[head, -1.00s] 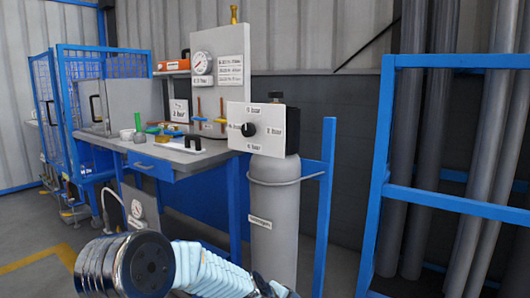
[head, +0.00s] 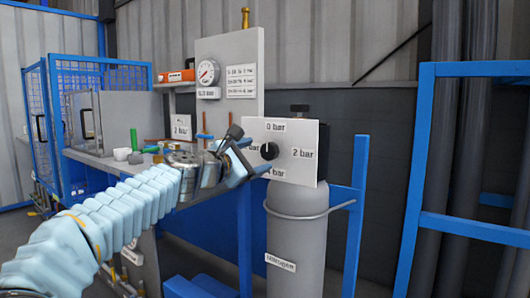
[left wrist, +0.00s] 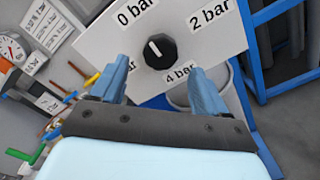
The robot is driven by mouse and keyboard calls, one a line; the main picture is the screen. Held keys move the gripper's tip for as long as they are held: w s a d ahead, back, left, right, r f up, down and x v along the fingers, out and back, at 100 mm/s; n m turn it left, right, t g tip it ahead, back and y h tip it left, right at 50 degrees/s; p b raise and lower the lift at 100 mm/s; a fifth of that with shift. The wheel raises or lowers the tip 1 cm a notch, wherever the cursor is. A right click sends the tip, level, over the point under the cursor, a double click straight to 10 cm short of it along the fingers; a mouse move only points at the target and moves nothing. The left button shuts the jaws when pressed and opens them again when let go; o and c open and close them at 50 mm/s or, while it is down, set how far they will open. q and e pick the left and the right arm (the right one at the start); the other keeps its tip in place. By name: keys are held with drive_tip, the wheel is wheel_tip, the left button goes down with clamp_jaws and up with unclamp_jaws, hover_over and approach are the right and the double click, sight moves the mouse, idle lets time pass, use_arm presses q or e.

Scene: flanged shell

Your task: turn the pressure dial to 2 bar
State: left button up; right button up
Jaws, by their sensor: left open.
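The pressure dial is a round black knob (head: 269,151) with a white pointer line on a white plate (head: 306,170). The plate reads 0 bar at the top, 2 bar at the right and 4 bar at the bottom; its left label is partly hidden by my gripper. In the left wrist view the knob (left wrist: 160,52) has its pointer towards 0 bar. My left gripper (head: 249,150) is open in front of the plate, close to the knob. In the wrist view its fingers (left wrist: 158,72) stand on either side below the knob, apparently not touching it. My right gripper is not in view.
The plate is mounted above a grey nitrogen cylinder (head: 296,235) beside a blue frame (head: 358,200). A blue rack (head: 412,200) stands right.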

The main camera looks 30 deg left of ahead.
sight(267, 153)
use_arm(q)
drive_tip(key=w, duration=0.3)
drive_tip(key=w+p, duration=0.1)
drive_tip(key=w, duration=0.1)
drive_tip(key=shift+d, duration=0.25)
drive_tip(key=c, duration=1)
drive_tip(key=shift+c, duration=0.2)
drive_tip(key=shift+m, duration=0.3)
